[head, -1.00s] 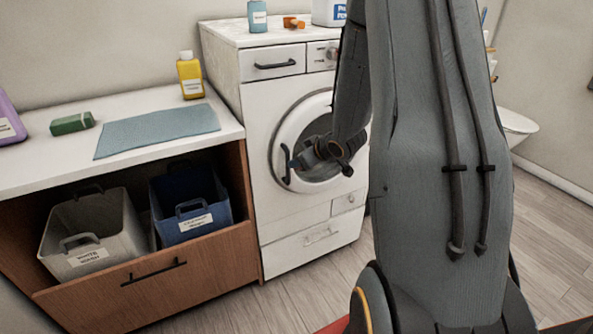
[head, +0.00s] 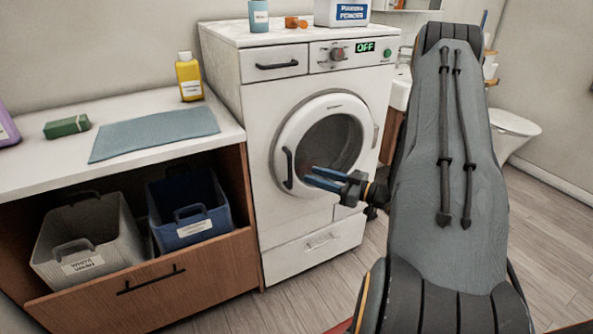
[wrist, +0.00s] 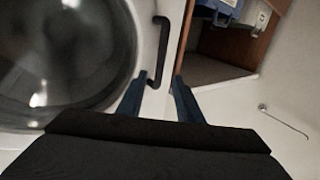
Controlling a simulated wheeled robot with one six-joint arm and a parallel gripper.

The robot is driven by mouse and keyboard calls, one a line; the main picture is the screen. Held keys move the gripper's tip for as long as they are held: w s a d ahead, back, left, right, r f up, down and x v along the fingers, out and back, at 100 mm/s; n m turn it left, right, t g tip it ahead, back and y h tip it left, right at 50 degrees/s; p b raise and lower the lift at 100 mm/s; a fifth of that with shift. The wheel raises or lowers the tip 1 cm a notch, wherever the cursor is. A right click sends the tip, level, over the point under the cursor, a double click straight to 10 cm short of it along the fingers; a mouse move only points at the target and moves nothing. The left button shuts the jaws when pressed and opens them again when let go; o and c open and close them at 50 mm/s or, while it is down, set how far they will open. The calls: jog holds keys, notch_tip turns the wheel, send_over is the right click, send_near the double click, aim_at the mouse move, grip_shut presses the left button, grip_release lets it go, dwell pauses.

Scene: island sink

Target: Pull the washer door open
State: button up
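The white washer (head: 252,125) stands in the middle of the head view. Its round door (head: 292,130) with dark glass looks closed, flush with the front. The black vertical door handle (head: 288,168) is on the door's left side. My gripper (head: 308,176), with two blue fingers, is in front of the lower part of the door, just right of the handle in the picture. In the wrist view, the fingers (wrist: 160,76) are spread apart. The handle (wrist: 163,45) shows between and beyond their tips, its lower end close to the left finger. Nothing is held.
Left of the washer, an open wooden drawer (head: 160,285) holds a grey basket (head: 78,250) and a blue basket (head: 188,215). A counter (head: 40,165) above carries a blue cloth (head: 155,133) and a yellow bottle (head: 189,80). Floor (head: 300,300) in front of the washer is clear.

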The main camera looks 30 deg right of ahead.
jog(key=x, duration=0.7)
jog(key=shift+p, duration=0.4)
jog(key=shift+w, duration=0.1)
grip_shut()
